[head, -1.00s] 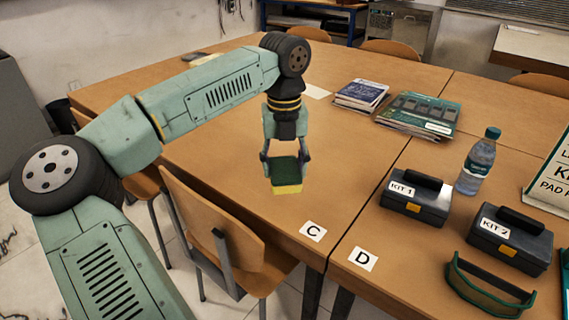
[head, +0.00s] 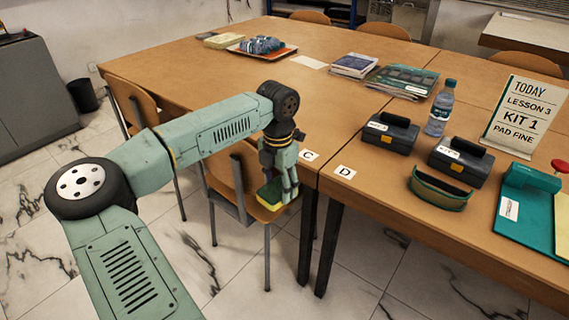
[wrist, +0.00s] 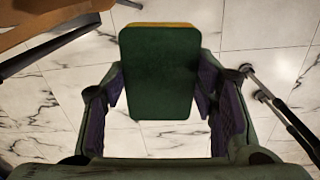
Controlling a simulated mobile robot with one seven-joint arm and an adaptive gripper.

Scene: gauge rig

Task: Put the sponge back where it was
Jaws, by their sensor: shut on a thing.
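The sponge (head: 271,195) is yellow with a dark green face. My gripper (head: 278,187) is shut on it and holds it in the air, in front of the table's near edge beside the label C. In the wrist view the sponge (wrist: 160,72) sits between the two fingers of my gripper (wrist: 158,90), green face towards the camera, with a yellow edge at the top. Below it in that view is the marble floor.
A wooden chair (head: 240,172) stands right behind my gripper at the table (head: 230,80). On the table are a tray (head: 290,52) with blue items, a yellowish block (head: 224,40), books (head: 355,65), two kit cases (head: 390,132), a bottle (head: 440,108), goggles (head: 440,190), and a sign (head: 522,115).

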